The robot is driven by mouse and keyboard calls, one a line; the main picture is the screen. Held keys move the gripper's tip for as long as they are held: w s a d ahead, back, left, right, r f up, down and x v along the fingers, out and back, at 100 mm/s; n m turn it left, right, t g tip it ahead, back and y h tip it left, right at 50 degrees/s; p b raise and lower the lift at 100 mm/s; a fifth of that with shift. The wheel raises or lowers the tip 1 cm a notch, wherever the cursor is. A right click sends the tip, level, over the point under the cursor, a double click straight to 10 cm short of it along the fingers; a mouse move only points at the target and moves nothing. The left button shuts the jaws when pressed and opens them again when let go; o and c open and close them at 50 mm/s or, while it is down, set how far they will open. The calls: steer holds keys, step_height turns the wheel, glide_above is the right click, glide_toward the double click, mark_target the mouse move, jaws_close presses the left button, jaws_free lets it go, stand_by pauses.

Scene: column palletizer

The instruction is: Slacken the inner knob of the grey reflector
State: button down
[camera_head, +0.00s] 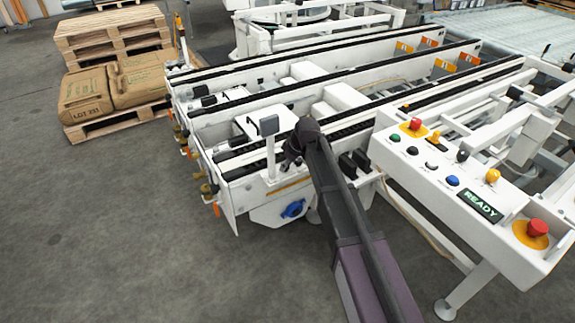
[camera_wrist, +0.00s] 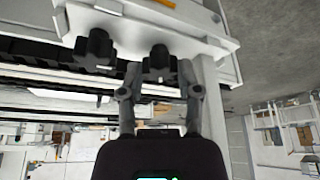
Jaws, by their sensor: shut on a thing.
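The grey reflector (camera_head: 268,125) stands on a white post at the near end of the conveyor frame, just left of my wrist in the head view. In the wrist view two dark lobed knobs sit side by side on a white bracket (camera_wrist: 130,22). My gripper (camera_wrist: 160,78) is shut on the right-hand knob (camera_wrist: 158,60), with a finger on each side of it. The left-hand knob (camera_wrist: 97,48) is free, just outside the left finger. In the head view my dark arm hides the knobs and my fingers. I cannot tell how tight the knob is.
White conveyor rails with black chains (camera_head: 330,70) run behind the reflector. A control console (camera_head: 450,170) with buttons and a READY display stands close to the right of my arm. Brown sacks (camera_head: 135,82) lie on a pallet at the left. The floor in front is clear.

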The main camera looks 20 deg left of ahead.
steer(key=n, duration=0.2)
steer(key=n+g, duration=0.2)
steer(key=n, duration=0.1)
steer(key=shift+w+n, duration=0.25)
steer(key=shift+n, duration=0.05)
steer(key=n+g, duration=0.1)
steer(key=n, duration=0.2)
steer(key=n+g+h, duration=0.1)
steer(key=n, duration=0.1)
steer(key=shift+a+n, duration=0.1)
steer(key=shift+n, duration=0.3)
steer(key=c, duration=0.6)
jaws_free()
steer(key=shift+r, duration=0.1)
